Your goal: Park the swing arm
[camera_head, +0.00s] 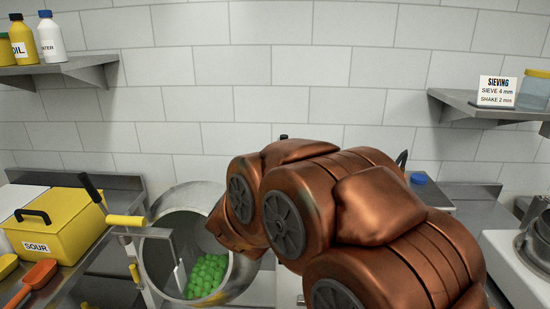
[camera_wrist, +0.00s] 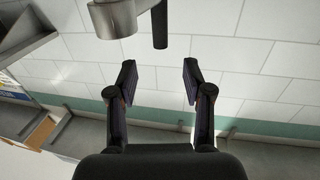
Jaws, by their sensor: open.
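A grey metal bar with a yellow grip (camera_head: 126,220) stands in front of the open mouth of a round drum (camera_head: 236,272); it looks like the swing arm, but I cannot be sure. A black handle (camera_head: 92,189) slants up beside it. Green gummies (camera_head: 207,276) lie inside the drum. My gripper (camera_wrist: 160,80) is open and empty in the wrist view, with the tiled wall behind. A grey metal cylinder (camera_wrist: 116,18) and a black rod (camera_wrist: 160,25) show at the top of that view, beyond the fingers. In the head view my arm hides my gripper.
A yellow box marked SOUR (camera_head: 62,222) and an orange scoop (camera_head: 38,276) are on the left counter. A left shelf (camera_head: 75,68) holds bottles; a right shelf (camera_head: 460,103) holds a SIEVING sign (camera_head: 496,92) and a jar (camera_head: 535,90). A white machine (camera_head: 508,262) stands at right.

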